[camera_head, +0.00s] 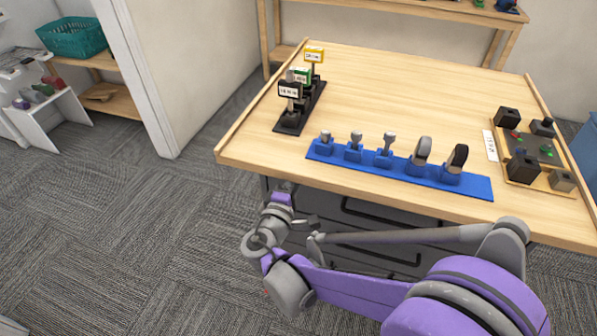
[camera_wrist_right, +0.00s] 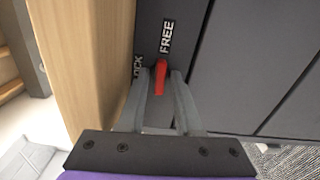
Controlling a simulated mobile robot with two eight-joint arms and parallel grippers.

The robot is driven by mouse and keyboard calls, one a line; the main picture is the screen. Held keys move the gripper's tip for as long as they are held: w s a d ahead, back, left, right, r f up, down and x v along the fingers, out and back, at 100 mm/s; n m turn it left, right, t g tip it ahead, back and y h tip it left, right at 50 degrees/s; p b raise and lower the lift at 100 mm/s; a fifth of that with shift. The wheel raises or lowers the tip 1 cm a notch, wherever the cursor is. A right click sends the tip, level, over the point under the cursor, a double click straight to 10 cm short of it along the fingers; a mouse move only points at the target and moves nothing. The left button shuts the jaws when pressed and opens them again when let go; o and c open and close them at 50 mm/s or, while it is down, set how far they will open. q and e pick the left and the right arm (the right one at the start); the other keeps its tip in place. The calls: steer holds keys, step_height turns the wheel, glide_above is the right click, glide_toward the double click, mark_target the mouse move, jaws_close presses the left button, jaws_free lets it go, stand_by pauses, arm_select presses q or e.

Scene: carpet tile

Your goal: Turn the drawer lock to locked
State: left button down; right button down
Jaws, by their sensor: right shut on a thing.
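In the right wrist view a small red lever (camera_wrist_right: 160,78) sits on the dark grey drawer front (camera_wrist_right: 190,45). It stands nearly upright in the picture, just below the FREE label (camera_wrist_right: 167,37). The LOCK label (camera_wrist_right: 137,70) is to its left, partly covered by a finger. My right gripper (camera_wrist_right: 162,84) is shut on the red lever, one finger on each side. In the head view my right arm reaches to the cabinet's left front corner under the tabletop. The lever and fingertips cannot be made out there. My left gripper is not in view.
The wooden tabletop (camera_head: 400,90) overhangs the drawers (camera_head: 365,235). On it are a blue rack of knobs (camera_head: 470,187), a black sign stand (camera_head: 290,122) and a board of black blocks (camera_head: 537,150). A wooden panel (camera_wrist_right: 85,60) borders the drawer front.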

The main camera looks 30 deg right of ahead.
steer(key=shift+n, duration=8.5)
steer(key=c, duration=0.9)
jaws_free()
steer(key=shift+s+a+p, duration=0.1)
steer(key=shift+p, duration=0.2)
